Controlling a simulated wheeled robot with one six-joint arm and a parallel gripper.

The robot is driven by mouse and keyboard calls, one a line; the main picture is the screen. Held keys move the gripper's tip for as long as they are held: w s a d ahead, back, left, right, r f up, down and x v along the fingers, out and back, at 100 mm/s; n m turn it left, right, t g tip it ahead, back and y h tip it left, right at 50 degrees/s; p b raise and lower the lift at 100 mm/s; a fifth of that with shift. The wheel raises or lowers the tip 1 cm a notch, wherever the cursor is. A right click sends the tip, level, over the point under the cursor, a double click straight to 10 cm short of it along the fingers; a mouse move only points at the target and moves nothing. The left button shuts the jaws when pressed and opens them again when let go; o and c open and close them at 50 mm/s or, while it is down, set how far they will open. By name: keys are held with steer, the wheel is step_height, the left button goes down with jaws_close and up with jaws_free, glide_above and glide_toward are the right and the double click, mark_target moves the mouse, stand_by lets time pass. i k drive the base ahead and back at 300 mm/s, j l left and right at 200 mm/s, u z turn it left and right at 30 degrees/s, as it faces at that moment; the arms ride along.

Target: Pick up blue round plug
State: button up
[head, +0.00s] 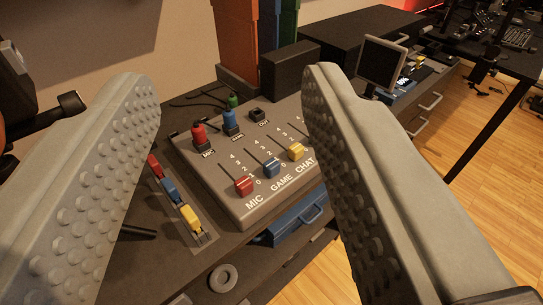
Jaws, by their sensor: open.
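A grey mixer box (215,187) with MIC, GAME and CHAT sliders sits on the dark desk, between my open fingers in the picture. A blue round plug (229,119) stands upright at its back, beside a red plug (198,134). A green plug (233,101) shows just behind the blue one. A black socket (257,115) to the right has no plug in it. Another blue piece (170,190) lies between a red and a yellow one on a strip left of the box. My gripper (231,82) is open and empty; its studded fingers frame the plugs, apart from them.
Tall orange, blue and green blocks (237,40) and a dark box (289,68) stand behind the mixer. A small screen (381,63) is to the right. A blue toolbox (295,226) sits below the mixer's front. Wooden floor is open at right.

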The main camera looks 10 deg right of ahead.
mark_target(229, 115)
steer(key=i+l+u, duration=0.7)
steer(key=k+l, duration=0.05)
steer(key=k, duration=0.05)
